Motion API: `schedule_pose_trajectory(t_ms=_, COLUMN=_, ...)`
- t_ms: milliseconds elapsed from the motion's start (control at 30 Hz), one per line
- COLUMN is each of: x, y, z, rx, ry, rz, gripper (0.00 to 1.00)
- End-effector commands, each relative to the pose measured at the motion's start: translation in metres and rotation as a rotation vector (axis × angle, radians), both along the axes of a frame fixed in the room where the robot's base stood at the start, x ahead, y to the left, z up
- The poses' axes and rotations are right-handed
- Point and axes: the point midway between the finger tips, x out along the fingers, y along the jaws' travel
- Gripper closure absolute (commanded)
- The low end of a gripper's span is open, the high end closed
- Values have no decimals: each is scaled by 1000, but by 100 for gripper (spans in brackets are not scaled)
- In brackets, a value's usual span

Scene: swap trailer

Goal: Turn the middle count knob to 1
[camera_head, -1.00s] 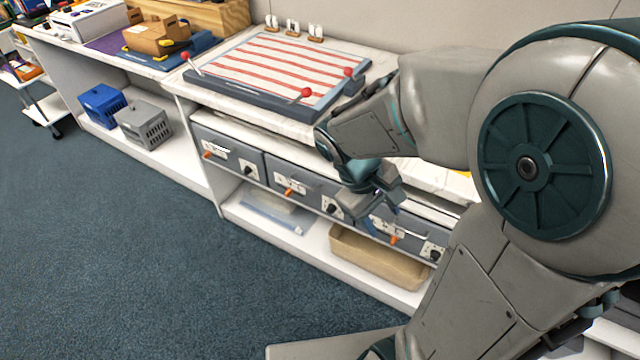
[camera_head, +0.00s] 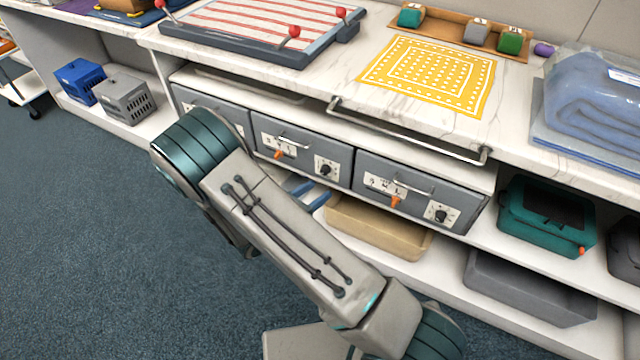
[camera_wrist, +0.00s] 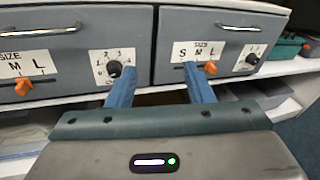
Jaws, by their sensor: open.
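The middle drawer (camera_head: 300,145) is grey, with a handle, a size slider and a dark round count knob (camera_head: 325,169) on a white number plate. The same middle knob (camera_wrist: 115,69) shows in the wrist view, just above the left fingertip; its pointer's setting is too small to read surely. My gripper (camera_wrist: 161,80) is open and empty, its blue fingers spread below the drawer fronts. The left finger is near the middle knob and the right finger is near the right drawer's orange slider (camera_wrist: 209,68); contact cannot be told. In the head view my arm hides most of the gripper.
The right drawer (camera_head: 420,190) has its own knob (camera_head: 440,214). A metal rail (camera_head: 400,130) juts out above the drawers. A tan bin (camera_head: 375,232) and a teal box (camera_head: 545,220) stand on the shelves. The carpet (camera_head: 80,250) at left is clear.

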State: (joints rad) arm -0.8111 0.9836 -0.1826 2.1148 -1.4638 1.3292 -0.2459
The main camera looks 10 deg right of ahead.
Motion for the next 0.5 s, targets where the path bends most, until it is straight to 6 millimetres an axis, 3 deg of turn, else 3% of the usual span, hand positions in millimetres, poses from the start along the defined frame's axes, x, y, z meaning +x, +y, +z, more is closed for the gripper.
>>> schedule_pose_trajectory(t_ms=33, x=3, y=11, z=-25, rx=-54, ry=25, rz=70, gripper=53)
schedule_pose_trajectory(t_ms=200, x=9, y=38, z=-64, rx=-174, ry=72, rz=237, gripper=53)
schedule_pose_trajectory(t_ms=367, x=12, y=48, z=-76, rx=-217, ry=87, rz=298, gripper=53)
schedule_pose_trajectory(t_ms=500, x=20, y=41, z=-77, rx=-219, ry=89, rz=300, gripper=53)
